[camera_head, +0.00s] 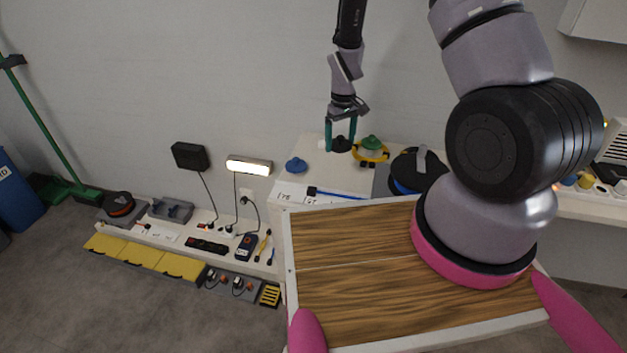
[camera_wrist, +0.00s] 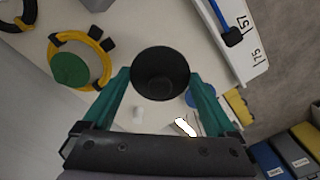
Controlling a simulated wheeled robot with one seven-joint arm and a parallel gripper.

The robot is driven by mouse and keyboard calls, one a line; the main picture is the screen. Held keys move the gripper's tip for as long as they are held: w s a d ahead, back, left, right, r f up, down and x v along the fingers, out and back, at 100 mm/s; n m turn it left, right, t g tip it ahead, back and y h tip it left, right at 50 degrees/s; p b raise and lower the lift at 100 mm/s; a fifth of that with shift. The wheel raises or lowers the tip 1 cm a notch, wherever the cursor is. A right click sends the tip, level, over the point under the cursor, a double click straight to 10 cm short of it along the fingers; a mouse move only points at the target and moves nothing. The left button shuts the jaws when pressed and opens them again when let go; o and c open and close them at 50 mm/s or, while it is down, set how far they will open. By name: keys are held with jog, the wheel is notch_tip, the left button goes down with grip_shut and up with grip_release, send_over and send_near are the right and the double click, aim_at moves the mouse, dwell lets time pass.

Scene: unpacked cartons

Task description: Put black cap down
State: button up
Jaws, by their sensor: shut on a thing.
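The black cap (camera_wrist: 160,74) is round and dark, with a raised centre. In the wrist view it sits between the two green fingertips of my gripper (camera_wrist: 158,88). In the head view my gripper (camera_head: 341,136) points down and is shut on the black cap (camera_head: 341,147). The cap appears above the white bench top (camera_head: 325,181); I cannot tell exactly how high, and the far side of the cap is hidden. A blue cap (camera_head: 296,165) lies on the bench to the left. A green knob with a yellow ring (camera_head: 371,149) is just right of the held cap.
A black and blue round thing (camera_head: 408,177) stands further right on the bench. A ruler-like strip with a blue-black tool (camera_head: 335,193) lies along the front edge. A lit lamp (camera_head: 249,166) is left of the bench. Bare bench surface shows between the blue cap and the yellow ring.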

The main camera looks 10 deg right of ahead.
send_over(335, 176)
notch_tip(335, 176, down, 5)
jog(key=shift+w+f, duration=0.1)
jog(key=shift+f, duration=2.45)
jog(key=shift+f, duration=0.2)
jog(key=o, duration=1)
jog(key=shift+c, duration=0.2)
notch_tip(335, 176, up, 12)
jog(key=shift+r, duration=0.25)
